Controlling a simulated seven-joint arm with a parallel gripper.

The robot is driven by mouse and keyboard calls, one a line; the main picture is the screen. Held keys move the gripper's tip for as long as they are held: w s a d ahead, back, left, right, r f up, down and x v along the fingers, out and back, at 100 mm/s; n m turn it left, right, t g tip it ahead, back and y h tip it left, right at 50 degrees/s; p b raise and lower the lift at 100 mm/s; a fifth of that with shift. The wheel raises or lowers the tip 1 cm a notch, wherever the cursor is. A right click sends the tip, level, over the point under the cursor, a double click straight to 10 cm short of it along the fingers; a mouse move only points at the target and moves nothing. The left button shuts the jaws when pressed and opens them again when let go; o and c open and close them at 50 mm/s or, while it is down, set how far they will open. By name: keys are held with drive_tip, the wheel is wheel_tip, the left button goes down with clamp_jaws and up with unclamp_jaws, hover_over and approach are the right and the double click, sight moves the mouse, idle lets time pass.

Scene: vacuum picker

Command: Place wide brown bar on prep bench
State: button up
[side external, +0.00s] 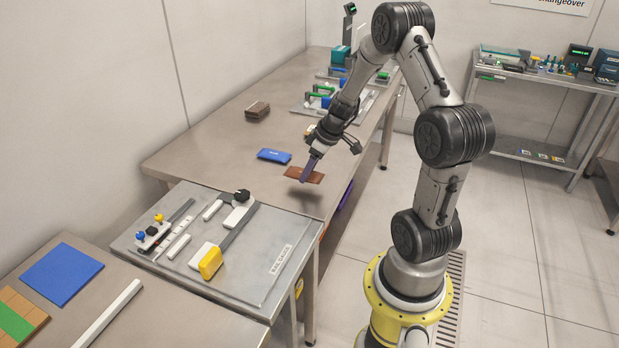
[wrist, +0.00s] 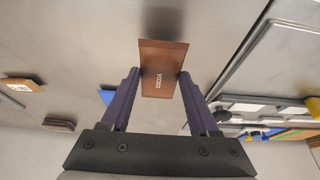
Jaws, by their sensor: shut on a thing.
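The wide brown bar (wrist: 161,62) is a flat brown packet with light lettering, seen in the wrist view between my two purple fingers. My gripper (wrist: 160,80) is shut on its sides near one end. In the side view the bar (side external: 305,175) is at my gripper (side external: 305,180), over the front part of the steel prep bench (side external: 215,150). A shadow shows beneath it, so it appears a little above the surface. Its underside is hidden.
A blue packet (side external: 274,156) lies just left of the bar. A stack of dark brown bars (side external: 257,110) is farther back. A lower table in front holds a grey board (side external: 262,270) with fixtures and a yellow-ended handle (side external: 210,263). Bench space around the bar is mostly clear.

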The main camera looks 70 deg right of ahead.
sight(311, 175)
drive_tip(key=shift+f, duration=1.5)
drive_tip(key=shift+f, duration=0.1)
drive_tip(key=o, duration=1.4)
drive_tip(key=shift+c, duration=0.2)
drive_tip(key=v, duration=1.2)
drive_tip(key=a+r, duration=0.4)
drive_tip(key=a, duration=0.3)
drive_tip(key=a+r, duration=0.5)
drive_tip(key=a, duration=0.3)
drive_tip(key=s+a+r+t, duration=0.1)
drive_tip(key=s+a+r, duration=0.2)
drive_tip(key=s+a, duration=0.8)
drive_tip(key=shift+r, duration=0.3)
